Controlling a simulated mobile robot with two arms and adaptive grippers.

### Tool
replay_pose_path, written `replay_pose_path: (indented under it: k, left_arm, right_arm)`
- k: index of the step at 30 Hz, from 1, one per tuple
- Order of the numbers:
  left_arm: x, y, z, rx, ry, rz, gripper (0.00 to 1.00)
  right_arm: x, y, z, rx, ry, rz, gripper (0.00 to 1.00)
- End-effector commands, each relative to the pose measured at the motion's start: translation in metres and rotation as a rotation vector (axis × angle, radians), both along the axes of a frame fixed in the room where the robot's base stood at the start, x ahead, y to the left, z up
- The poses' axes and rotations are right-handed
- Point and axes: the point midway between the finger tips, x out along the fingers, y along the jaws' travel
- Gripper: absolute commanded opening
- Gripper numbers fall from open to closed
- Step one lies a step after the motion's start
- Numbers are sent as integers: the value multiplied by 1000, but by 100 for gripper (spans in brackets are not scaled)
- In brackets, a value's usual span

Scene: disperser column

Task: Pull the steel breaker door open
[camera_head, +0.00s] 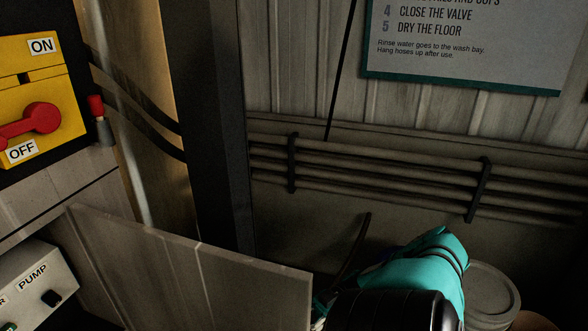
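A grey steel panel (190,268), which looks like the breaker door, stands out at an angle at the lower left. Its top edge slopes down to a free corner near the bottom middle. Its lower part is cut off by the picture's edge, and no handle shows on it. Above it at the left is a yellow switch plate (62,82) marked ON and OFF. Its red rotary handle (42,117) points towards the lower left, near OFF.
A grey PUMP control box (32,289) is at the lower left. A dark upright post (212,130) stands behind the panel. Pipes (385,165) run along the wall.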

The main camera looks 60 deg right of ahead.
Motion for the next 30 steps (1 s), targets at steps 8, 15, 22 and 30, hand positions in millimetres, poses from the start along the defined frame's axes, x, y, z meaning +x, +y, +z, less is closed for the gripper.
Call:
replay_pose_path:
  k: [8,15,22,30]
  left_arm:
    - [-5,4,0,6,7,0,0]
    - [-7,6,-1,9,11,-1,0]
    - [-7,6,-1,8,12,-1,0]
    - [-8,5,0,6,11,-4,0]
  right_arm:
    - [-5,1,-5,-6,18,6,0]
    - [-5,0,-5,-7,18,6,5]
    - [-3,0,-3,-5,11,3,35]
    - [-1,-1,-2,-4,5,2,36]
